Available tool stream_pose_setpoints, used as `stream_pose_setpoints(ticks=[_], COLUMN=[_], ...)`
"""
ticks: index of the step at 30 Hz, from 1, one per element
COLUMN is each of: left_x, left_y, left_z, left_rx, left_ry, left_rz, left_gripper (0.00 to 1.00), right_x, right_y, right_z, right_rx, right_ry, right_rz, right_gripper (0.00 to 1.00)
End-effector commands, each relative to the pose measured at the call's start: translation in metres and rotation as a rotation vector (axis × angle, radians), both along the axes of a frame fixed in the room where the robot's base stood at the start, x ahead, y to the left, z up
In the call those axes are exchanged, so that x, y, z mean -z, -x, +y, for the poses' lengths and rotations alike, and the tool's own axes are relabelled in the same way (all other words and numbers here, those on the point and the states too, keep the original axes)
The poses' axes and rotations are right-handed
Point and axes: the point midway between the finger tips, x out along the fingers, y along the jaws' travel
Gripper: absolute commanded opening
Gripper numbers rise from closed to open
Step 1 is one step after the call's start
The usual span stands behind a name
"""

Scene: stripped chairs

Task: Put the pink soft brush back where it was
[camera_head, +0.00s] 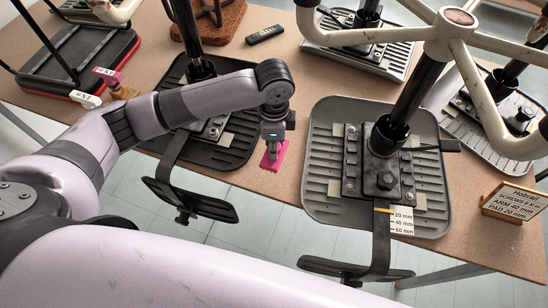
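The pink soft brush (273,161) hangs below my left gripper (272,143), over the brown table between two upturned grey chair seats. The gripper appears shut on the top of the brush; its fingertips are small and partly hidden. The brush is tilted. At the left of the table are a pink label (106,72) and a white label (86,101), their lettering too small to read. A light brown object (124,92) lies right beside them, partly hidden by my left arm. My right gripper is not in view.
Upturned chair seats with black columns stand close around, one at the centre (240,150) and one at the right (325,205). A black remote-like object (265,34) lies at the back. A wooden sign (513,202) stands at the right. Bare tabletop (283,90) shows between the seats.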

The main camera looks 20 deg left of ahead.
Motion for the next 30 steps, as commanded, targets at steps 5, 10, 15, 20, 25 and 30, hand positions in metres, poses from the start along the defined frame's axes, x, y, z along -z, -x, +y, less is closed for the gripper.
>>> stream_pose_setpoints(ticks=[5,10,15,20,25,30], left_x=[0.018,0.035,0.055,0.055,0.058,0.058], left_y=[0.000,0.001,0.000,0.000,0.000,0.000], left_z=[0.000,0.000,0.000,0.000,0.000,0.000], left_rx=[0.000,-0.001,0.000,0.000,0.000,0.000], left_ry=[0.001,-0.001,0.000,0.000,0.001,0.001], left_rz=[0.000,0.001,-0.001,-0.002,-0.001,-0.001], left_gripper=[0.00,0.00,0.00,0.00,0.00,0.36], right_x=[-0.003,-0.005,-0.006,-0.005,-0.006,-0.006], right_y=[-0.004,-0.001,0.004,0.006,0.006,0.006], right_z=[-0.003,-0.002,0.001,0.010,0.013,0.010], right_rx=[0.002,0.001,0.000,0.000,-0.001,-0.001], right_ry=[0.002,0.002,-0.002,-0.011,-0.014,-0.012], right_rz=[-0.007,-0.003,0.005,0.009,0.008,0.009], right_gripper=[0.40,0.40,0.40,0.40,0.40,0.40])
